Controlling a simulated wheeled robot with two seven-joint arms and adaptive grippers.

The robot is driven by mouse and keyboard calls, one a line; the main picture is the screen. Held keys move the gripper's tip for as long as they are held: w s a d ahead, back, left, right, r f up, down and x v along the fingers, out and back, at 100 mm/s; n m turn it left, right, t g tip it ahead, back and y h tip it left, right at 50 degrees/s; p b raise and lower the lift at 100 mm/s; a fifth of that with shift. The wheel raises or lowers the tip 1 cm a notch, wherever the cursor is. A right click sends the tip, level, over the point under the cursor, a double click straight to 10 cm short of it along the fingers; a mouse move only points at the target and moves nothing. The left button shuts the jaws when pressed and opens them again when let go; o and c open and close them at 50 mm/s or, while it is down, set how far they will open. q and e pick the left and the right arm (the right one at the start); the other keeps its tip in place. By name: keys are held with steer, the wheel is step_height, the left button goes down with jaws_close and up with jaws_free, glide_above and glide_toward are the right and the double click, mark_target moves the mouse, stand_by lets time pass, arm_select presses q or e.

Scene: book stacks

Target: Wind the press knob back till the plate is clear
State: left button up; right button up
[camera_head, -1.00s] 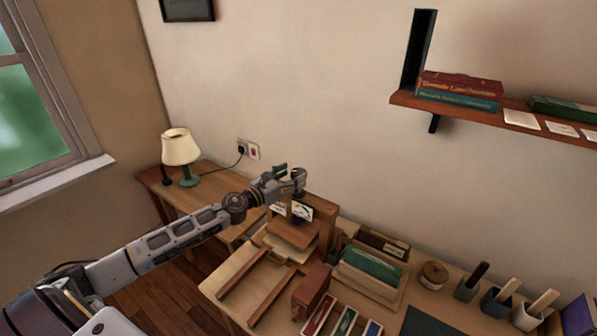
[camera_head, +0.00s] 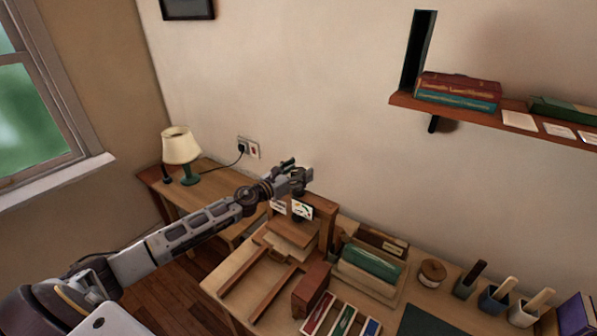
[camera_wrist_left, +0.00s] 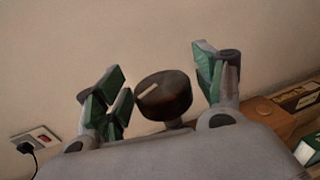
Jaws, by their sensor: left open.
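The wooden press (camera_head: 325,210) stands on the bench, with small cards (camera_head: 302,209) at its front. Its flat brown plate (camera_head: 293,233) sits low in the frame, above a paler layer; whether they touch I cannot tell. The dark round press knob (camera_wrist_left: 165,95), with a pale mark on its face, shows in the left wrist view on a short grey stem. My left gripper (camera_head: 297,171) is above the press. In the wrist view its green-padded fingers (camera_wrist_left: 163,82) are open on either side of the knob, with gaps visible. In the head view the knob is not clearly visible behind the gripper. My right gripper is out of view.
A lamp (camera_head: 181,147) stands on the desk behind the arm, by a wall socket (camera_head: 248,147). Right of the press are a rack of green folders (camera_head: 370,264), a round tin (camera_head: 432,274) and several brush pots. Wooden rails (camera_head: 275,292) lie in front.

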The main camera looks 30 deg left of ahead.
arm_select(q)
steer(key=c, duration=1)
steer(key=shift+o, duration=0.2)
steer(key=shift+y+p, duration=0.3)
steer(key=shift+r+n+t+y+p, duration=0.1)
steer(key=shift+n+t+y+p, duration=0.2)
steer(key=shift+n+y+p, duration=1.15)
steer(key=shift+n+y, duration=0.25)
steer(key=shift+y, duration=0.6)
